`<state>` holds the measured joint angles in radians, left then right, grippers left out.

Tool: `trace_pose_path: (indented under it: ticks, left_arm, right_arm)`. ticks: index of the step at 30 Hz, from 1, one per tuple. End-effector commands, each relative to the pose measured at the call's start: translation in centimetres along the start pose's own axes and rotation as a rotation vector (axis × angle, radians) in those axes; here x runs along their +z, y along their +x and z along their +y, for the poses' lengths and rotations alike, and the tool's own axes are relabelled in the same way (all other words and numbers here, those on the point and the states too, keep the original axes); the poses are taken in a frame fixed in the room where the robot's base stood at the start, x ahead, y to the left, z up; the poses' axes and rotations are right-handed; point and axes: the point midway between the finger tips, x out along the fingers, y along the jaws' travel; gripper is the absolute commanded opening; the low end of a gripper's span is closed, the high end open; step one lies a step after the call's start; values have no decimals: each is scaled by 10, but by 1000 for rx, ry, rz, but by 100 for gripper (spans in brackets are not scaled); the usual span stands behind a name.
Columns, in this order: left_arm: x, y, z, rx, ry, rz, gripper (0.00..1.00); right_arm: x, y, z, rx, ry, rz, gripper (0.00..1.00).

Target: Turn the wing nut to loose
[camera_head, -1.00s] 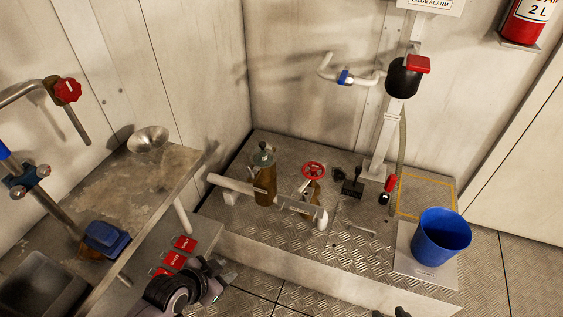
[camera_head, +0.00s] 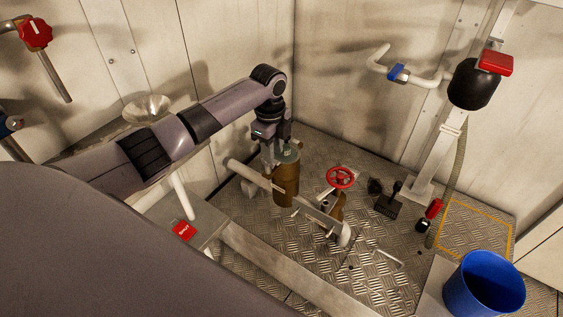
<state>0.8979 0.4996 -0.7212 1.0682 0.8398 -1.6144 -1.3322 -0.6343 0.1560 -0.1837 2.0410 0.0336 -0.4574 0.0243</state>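A brown cylindrical housing (camera_head: 286,188) with a grey-green lid (camera_head: 288,156) stands upright on the raised metal floor, joined to a pale pipe. The wing nut is not clearly visible; the top of the lid is partly hidden behind my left gripper. My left gripper (camera_head: 271,165) points down at the left side of the lid, with its fingertips close to it. I cannot tell whether they touch it, or whether the fingers are open or shut. My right gripper is not in view.
A red handwheel valve (camera_head: 340,177) stands right of the housing, with a pale pipe (camera_head: 243,172) on its left. A black lever pedal (camera_head: 389,202), a white post (camera_head: 440,150) and a blue bucket (camera_head: 484,284) are farther right. A metal funnel (camera_head: 146,108) is behind my arm.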

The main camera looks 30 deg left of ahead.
Motion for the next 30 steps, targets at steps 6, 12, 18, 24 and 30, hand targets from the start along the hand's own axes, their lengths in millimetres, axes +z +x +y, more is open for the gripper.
trace_pose_path:
  ticks: [6,12,18,24,30]
  left_arm:
    - [15,-14,-3,36,35,-11,32]
    - [15,12,-2,38,36,-10,32]
    - [15,41,-1,37,36,-9,32]
    - [15,53,-1,34,36,-10,32]
    - [15,53,-1,34,36,-11,32]
  right_arm:
    - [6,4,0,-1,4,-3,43]
    - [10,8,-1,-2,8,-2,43]
    - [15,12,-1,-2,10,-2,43]
    - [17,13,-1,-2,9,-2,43]
    - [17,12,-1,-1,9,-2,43]
